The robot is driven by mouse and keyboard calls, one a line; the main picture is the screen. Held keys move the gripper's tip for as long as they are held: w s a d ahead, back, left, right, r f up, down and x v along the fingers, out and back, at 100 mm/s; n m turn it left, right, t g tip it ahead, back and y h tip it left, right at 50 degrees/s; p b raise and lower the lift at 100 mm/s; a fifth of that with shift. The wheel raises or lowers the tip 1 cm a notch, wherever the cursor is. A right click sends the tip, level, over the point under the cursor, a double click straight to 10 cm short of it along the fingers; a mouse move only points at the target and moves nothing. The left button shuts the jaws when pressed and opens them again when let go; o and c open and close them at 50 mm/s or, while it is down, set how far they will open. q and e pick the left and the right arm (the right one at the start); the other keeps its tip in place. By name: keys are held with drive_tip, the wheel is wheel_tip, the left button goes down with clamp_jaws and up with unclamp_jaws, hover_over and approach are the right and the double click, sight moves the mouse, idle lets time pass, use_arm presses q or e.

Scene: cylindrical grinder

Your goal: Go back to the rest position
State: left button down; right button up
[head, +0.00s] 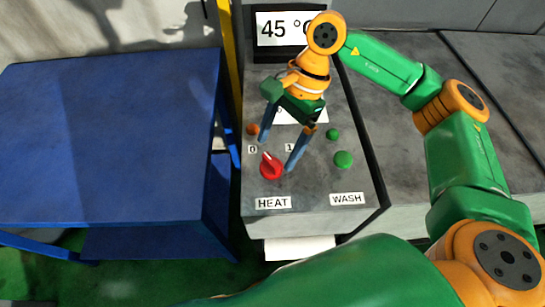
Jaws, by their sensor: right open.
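My right gripper (276,158) is above the control panel (320,207), with its two blue fingers spread apart and pointing down. The red knob (271,168) sits between and just below the fingertips in the picture; I cannot tell whether they touch it. The knob's light pointer is turned up and left, toward the label 0. My right arm (460,150) comes in from the lower right and reaches over the panel. My left gripper is not in view.
A display (290,28) reading 45 °C stands behind the panel. Green buttons (343,159) sit right of the knob, above the WASH label. A blue table (110,140) with a bare top is at left. A yellow post (228,50) stands between table and panel.

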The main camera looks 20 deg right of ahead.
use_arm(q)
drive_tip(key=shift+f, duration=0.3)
use_arm(e)
drive_tip(key=v, duration=0.2)
drive_tip(key=shift+d+r, duration=0.15)
drive_tip(key=shift+r, duration=0.25)
